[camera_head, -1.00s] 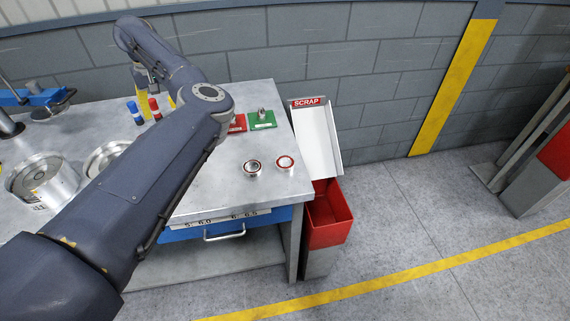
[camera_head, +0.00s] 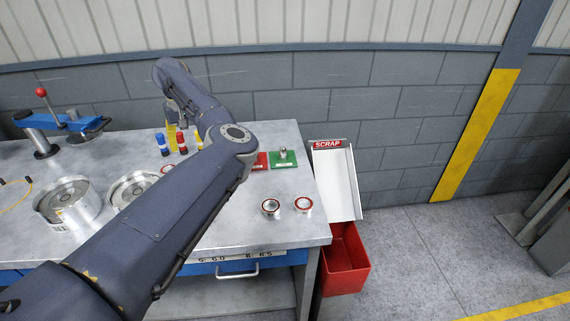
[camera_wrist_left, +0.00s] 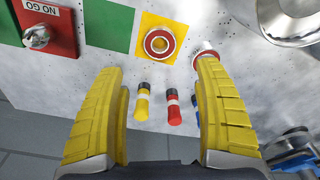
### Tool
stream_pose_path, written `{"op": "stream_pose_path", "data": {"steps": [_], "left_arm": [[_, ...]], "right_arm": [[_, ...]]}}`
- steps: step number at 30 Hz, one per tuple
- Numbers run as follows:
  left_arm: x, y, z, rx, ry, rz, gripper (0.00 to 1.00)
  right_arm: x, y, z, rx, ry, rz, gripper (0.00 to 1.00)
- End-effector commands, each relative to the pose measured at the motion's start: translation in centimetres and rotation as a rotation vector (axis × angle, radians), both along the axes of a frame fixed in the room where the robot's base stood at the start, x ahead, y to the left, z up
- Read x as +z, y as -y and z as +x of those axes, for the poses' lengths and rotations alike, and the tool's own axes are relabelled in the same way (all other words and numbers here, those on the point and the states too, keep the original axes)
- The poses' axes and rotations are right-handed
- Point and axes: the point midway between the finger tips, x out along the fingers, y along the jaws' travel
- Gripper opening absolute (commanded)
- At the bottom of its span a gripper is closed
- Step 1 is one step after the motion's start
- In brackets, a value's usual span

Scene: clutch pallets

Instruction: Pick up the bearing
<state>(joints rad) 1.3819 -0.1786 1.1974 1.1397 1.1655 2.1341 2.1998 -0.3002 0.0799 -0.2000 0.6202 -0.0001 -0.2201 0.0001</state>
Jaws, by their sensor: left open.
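A bearing with a red ring (camera_wrist_left: 160,41) lies on a yellow pad (camera_wrist_left: 146,21) in the left wrist view, ahead of the gap between my left fingers. Another red-ringed part (camera_wrist_left: 206,50) shows at the right fingertip, partly covered by it. My left gripper (camera_wrist_left: 158,75) is open, its yellow fingers apart and nothing between their tips. In the head view this gripper (camera_head: 176,128) is over the back of the bench, mostly behind my arm. My right gripper is out of view.
Yellow (camera_wrist_left: 143,103) and red (camera_wrist_left: 173,108) capped cylinders stand near my fingers. A NO GO red pad (camera_wrist_left: 62,38) holds a metal part; a green pad (camera_wrist_left: 108,25) adjoins. Metal housings (camera_head: 68,200) stand left. A red scrap bin (camera_head: 345,262) is right of the bench.

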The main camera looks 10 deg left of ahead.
Motion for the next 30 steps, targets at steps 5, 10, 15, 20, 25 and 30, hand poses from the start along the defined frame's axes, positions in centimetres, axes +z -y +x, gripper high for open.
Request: {"op": "stream_pose_path", "data": {"steps": [5,10,15,20,25,30], "left_arm": [[0.0,0.0,0.0,0.0,0.0,0.0,0.7],[0.0,0.0,0.0,0.0,0.0,0.0,0.7],[0.0,0.0,0.0,0.0,0.0,0.0,0.74],[0.0,0.0,0.0,0.0,0.0,0.0,0.81],[0.1,0.0,0.0,0.0,0.001,0.0,0.81],[2.7,-2.4,0.1,0.026,0.03,0.028,0.81]], "right_arm": [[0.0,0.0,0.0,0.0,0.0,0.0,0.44],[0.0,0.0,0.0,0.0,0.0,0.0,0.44],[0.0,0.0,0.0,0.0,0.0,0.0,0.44],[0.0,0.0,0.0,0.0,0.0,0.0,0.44],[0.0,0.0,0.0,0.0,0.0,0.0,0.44],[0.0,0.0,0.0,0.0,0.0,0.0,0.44]]}}
